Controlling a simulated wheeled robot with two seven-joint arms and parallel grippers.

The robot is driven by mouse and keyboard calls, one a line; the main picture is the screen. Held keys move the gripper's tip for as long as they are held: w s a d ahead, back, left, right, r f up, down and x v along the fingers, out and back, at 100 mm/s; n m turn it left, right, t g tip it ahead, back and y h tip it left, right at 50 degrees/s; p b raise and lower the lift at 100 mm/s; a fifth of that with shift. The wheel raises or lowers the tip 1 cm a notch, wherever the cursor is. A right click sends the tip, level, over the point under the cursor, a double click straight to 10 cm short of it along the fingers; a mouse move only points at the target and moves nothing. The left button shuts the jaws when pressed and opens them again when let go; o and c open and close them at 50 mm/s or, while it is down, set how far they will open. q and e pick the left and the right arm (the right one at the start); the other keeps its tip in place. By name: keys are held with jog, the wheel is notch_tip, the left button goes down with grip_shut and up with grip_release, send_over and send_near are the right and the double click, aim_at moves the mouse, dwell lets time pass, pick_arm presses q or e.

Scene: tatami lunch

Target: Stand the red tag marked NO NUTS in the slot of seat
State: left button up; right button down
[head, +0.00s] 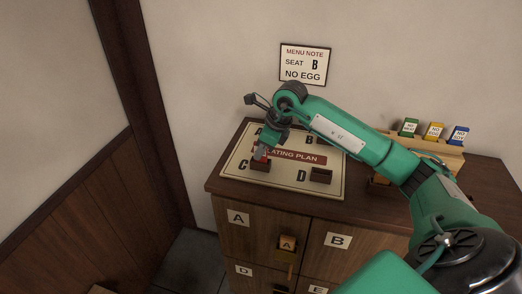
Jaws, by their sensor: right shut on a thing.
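The red tag (261,153) shows as a small red and white patch at the tips of my right gripper (263,151), which is shut on it. The tag's lower edge is at the dark slot block (260,166) beside the letter C; I cannot tell whether it is inside the slot. Its lettering is too small to read. The seating plan board (240,175) lies on the cabinet top. Another dark slot block (320,176) is beside D. The A and B places are partly hidden by my right arm. My left gripper is not in view.
A wooden rack (447,154) at the right holds green (409,127), yellow (434,131) and blue (459,136) tags. A wall note (305,64) reads "MENU NOTE SEAT B NO EGG". The cabinet (315,226) has lettered drawers. An orange piece marked A (287,244) is at its front.

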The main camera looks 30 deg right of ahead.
jog(key=c, duration=0.8)
grip_release()
jog(key=shift+o, duration=0.2)
jog(key=shift+r, duration=0.1)
jog(key=shift+r+p, duration=1.9)
jog(key=shift+r, duration=1.55)
